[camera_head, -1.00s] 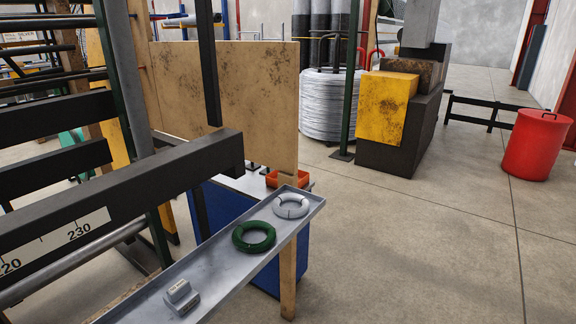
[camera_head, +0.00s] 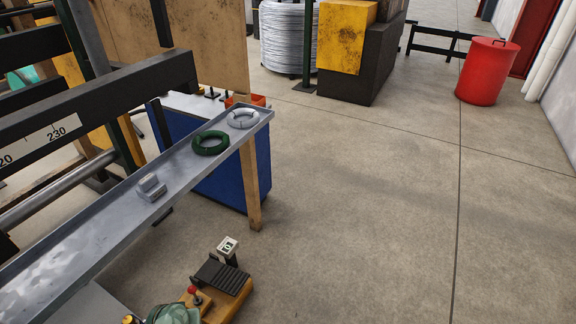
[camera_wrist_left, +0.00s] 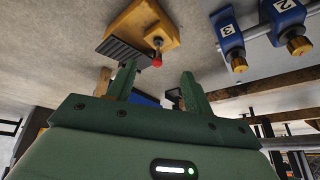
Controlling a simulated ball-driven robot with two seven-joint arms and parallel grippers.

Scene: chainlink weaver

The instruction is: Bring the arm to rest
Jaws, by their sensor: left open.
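My left gripper (camera_wrist_left: 160,82) shows in the left wrist view as two green fingers standing apart, with nothing between them. Beyond the fingertips is an orange-yellow base (camera_wrist_left: 150,25) with a black ribbed pedal and a red knob; it looks apart from the fingers. The same base (camera_head: 228,301) stands on the floor at the bottom of the head view. A pale green rounded part shows at the bottom edge there, cut off; I cannot tell whether it is mine. My right gripper is in neither view.
A long grey tray (camera_head: 100,232) holds a green coil (camera_head: 210,149), a white coil (camera_head: 243,124) and a small grey block (camera_head: 151,187). Blue numbered clamps (camera_wrist_left: 228,32) sit on a bar in the wrist view. A red bin (camera_head: 487,72) stands far right. The floor between is clear.

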